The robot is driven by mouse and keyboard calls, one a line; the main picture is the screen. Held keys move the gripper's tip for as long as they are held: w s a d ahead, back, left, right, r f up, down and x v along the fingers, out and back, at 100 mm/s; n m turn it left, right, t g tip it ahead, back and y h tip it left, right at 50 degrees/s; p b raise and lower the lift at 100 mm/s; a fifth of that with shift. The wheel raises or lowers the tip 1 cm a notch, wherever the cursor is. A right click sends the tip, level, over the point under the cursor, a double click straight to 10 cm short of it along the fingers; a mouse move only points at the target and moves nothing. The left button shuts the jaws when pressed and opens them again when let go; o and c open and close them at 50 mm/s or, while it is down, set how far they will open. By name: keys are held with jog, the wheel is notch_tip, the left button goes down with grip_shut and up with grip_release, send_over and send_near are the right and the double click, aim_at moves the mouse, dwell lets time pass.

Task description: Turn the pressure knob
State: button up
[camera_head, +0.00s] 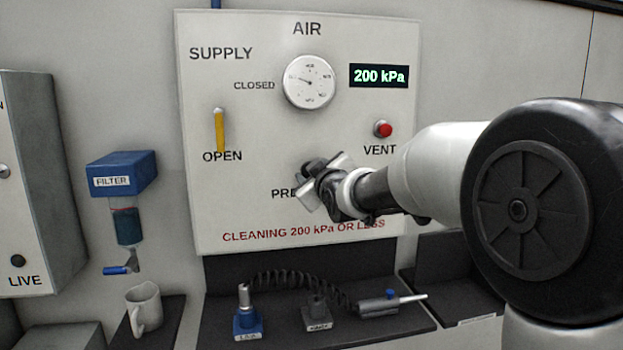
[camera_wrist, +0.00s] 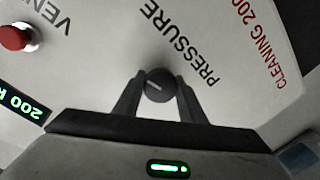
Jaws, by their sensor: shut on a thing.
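The pressure knob (camera_wrist: 160,86) is a dark round knob with a pale pointer line, on the white air panel (camera_head: 220,110) beside the word PRESSURE. My gripper (camera_wrist: 158,90) has one finger on each side of the knob and is shut on it. In the head view my gripper (camera_head: 312,186) is at the lower middle of the panel and hides the knob and part of its label. The green display (camera_head: 379,75) reads 200 kPa. The round gauge (camera_head: 309,81) has its needle pointing up and left.
A blue filter (camera_head: 122,172), a mug (camera_head: 144,308) and a coiled hose (camera_head: 300,279) are lower down.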

jog(key=shift+f, duration=0.1)
dwell(0.3)
jog(key=o, duration=1)
jog(key=v, duration=1.7)
jog(key=shift+s+p, duration=0.25)
jog(key=shift+p, duration=0.05)
